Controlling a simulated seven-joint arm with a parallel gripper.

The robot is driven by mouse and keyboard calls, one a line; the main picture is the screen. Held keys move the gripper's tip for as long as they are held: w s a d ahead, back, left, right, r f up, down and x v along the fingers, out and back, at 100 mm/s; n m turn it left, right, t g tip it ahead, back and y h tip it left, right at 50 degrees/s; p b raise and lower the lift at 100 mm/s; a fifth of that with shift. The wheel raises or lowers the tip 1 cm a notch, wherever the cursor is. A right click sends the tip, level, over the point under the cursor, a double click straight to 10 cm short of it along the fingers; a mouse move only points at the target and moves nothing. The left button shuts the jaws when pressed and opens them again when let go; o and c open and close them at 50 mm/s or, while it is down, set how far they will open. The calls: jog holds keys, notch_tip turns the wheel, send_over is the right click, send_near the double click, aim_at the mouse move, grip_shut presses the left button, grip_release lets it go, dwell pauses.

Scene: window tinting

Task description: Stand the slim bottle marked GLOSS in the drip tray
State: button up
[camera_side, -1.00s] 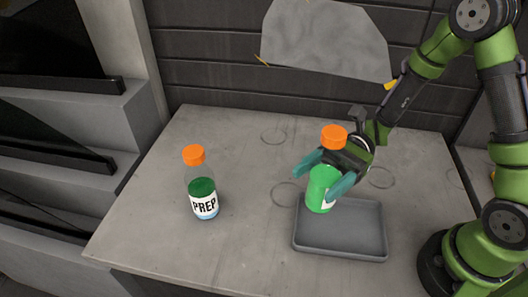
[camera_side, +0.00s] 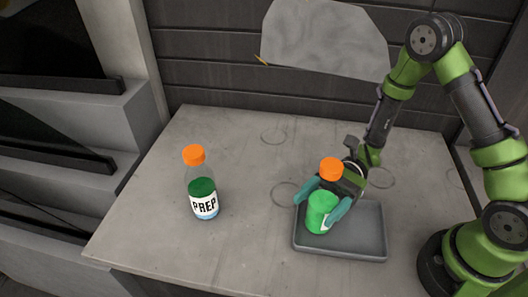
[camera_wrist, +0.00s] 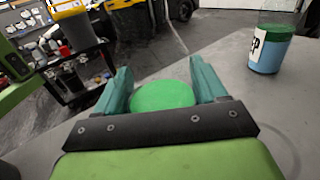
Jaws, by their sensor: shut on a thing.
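A slim bottle with an orange cap and green contents (camera_side: 321,213) is upright between the teal fingers of my gripper (camera_side: 317,211), which is shut on it. Only an edge of its white label shows, so its marking cannot be read. The bottle is over the left back part of the grey drip tray (camera_side: 365,242); I cannot tell whether its base touches the tray floor. In the wrist view a green disc (camera_wrist: 162,95) shows between the fingers (camera_wrist: 160,72).
A second bottle marked PREP (camera_side: 203,198), with an orange cap, stands on the grey table (camera_side: 150,225) to the left; part of it shows in the wrist view (camera_wrist: 271,47). The table around and behind it is clear.

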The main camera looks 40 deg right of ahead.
jog(key=shift+f, duration=0.1)
jog(key=o, duration=1.3)
